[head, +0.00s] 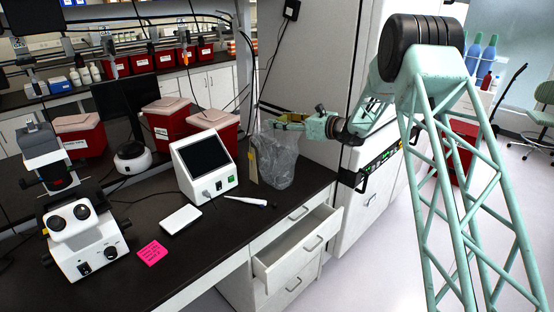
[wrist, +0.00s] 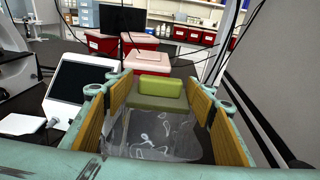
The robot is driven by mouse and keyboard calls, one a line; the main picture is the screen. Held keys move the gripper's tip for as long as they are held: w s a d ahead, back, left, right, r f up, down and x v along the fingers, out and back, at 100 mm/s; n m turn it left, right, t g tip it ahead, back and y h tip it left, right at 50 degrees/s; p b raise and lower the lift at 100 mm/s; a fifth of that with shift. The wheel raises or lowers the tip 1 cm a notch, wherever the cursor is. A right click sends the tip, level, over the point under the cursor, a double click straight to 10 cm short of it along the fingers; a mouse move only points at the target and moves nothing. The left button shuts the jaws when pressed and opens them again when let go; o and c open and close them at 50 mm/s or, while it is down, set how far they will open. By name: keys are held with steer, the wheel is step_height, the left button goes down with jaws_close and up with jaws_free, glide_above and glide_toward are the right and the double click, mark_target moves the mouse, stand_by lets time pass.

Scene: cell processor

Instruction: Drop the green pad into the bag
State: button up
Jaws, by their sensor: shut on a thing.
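The green pad (wrist: 156,96) shows in the wrist view between the yellow-lined fingers of my gripper (wrist: 160,90). My gripper is shut on it, near the fingertips. The clear plastic bag (wrist: 150,137) shows below the pad and between the fingers in the wrist view. In the head view the bag (head: 280,165) stands upright at the right back end of the dark bench. My gripper (head: 283,123) is at the bag's top there, pointing left. The pad cannot be made out clearly in the head view.
A white device with a dark screen (head: 205,165) stands left of the bag. Red bins (head: 168,118) stand behind it. A pen-like tool (head: 246,201) lies in front of the bag. An open drawer (head: 297,245) juts out below. A tall grey cabinet (head: 312,70) stands behind my gripper.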

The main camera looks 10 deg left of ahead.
steer(key=shift+f, duration=0.9)
steer(key=o, duration=1.2)
steer(key=shift+d, duration=0.1)
steer(key=shift+v, duration=5.95)
